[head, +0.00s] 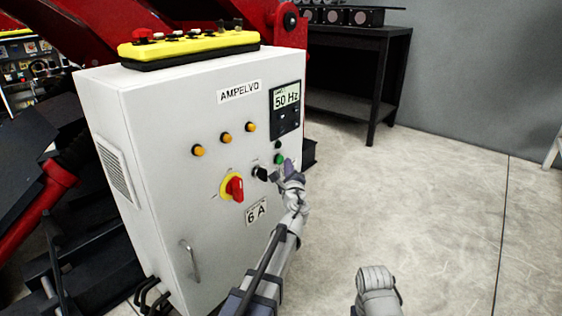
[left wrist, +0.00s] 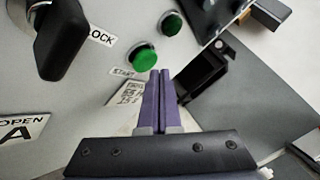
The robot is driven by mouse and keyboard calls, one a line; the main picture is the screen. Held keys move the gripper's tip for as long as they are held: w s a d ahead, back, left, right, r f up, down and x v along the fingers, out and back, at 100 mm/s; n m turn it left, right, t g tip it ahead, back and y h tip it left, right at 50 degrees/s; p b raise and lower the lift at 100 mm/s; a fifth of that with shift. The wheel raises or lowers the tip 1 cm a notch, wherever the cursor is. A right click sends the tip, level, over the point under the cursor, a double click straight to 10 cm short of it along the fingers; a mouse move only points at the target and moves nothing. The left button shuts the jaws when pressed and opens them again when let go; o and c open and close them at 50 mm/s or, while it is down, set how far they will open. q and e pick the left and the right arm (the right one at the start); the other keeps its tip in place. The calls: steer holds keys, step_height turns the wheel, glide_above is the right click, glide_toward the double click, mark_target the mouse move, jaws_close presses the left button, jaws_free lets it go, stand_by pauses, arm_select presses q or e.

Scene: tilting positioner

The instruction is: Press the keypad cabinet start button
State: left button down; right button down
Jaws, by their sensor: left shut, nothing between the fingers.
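The grey cabinet (head: 165,150) labelled AMPELVO stands in the left and middle of the head view. Its green start button (head: 279,159) is on the front, near the right edge; it also shows in the left wrist view (left wrist: 141,54), above a START label (left wrist: 122,72). My left gripper (head: 288,166) is shut and empty, right beside this button. In the left wrist view its purple fingertips (left wrist: 155,74) lie just below and right of the button; I cannot tell whether they touch. My right gripper is not in view.
A second green button (left wrist: 171,24) sits above right of the start button. A black knob (left wrist: 62,42) by a LOCK label and a red rotary switch (head: 235,188) are left of it. A yellow control box (head: 190,46) lies on top. Floor to the right is clear.

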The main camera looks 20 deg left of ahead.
arm_select(q)
steer(key=shift+w+a, duration=0.1)
steer(key=shift+a, duration=0.2)
steer(key=shift+w+a, duration=0.2)
steer(key=shift+a, duration=0.2)
stand_by(0.7)
stand_by(0.4)
steer(key=shift+s+d, duration=0.35)
steer(key=shift+d, duration=0.45)
steer(key=shift+d, duration=0.1)
steer(key=d, duration=0.1)
steer(key=s+d, duration=0.1)
steer(key=d, duration=0.2)
steer(key=shift+s+d, duration=0.3)
steer(key=shift+s, duration=0.05)
stand_by(0.4)
